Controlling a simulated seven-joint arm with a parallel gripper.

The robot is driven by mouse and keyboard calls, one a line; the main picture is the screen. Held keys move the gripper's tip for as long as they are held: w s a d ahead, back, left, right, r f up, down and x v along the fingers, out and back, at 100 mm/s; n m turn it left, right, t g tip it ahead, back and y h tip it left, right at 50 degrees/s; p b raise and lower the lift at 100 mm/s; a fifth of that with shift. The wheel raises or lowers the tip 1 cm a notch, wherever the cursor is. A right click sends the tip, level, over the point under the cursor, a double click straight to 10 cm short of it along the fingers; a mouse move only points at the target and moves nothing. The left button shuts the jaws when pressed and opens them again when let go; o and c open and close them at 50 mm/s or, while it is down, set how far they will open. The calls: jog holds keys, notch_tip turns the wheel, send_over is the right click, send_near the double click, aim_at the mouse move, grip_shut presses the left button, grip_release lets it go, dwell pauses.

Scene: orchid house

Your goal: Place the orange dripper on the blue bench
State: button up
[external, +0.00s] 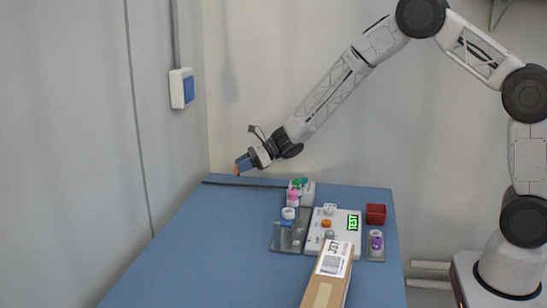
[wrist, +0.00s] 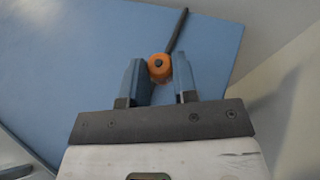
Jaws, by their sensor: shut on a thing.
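The orange dripper (wrist: 159,67) sits between the two blue fingers of my gripper (wrist: 159,80) in the wrist view. In the external view my gripper (external: 243,164) is shut on it, and only a small orange tip (external: 236,171) shows below the fingers. It is held in the air near the far left corner of the blue bench (external: 190,250). The bench also fills much of the wrist view (wrist: 70,70) behind the dripper. I cannot tell the exact height of the dripper above the bench.
A thin dark rod (external: 245,184) lies along the bench's far edge. A white device with a green display (external: 354,223), grey trays with small parts (external: 280,243), a red box (external: 376,213) and a cardboard box (external: 325,290) stand to the right. The bench's left front is clear.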

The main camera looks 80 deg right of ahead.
jog(key=shift+f, duration=1.55)
jog(key=shift+f, duration=0.15)
jog(key=o, duration=0.9)
jog(key=shift+s+d+r, duration=0.1)
jog(key=shift+s+r, duration=0.05)
jog(key=shift+r, duration=0.05)
jog(key=shift+v, duration=3.6)
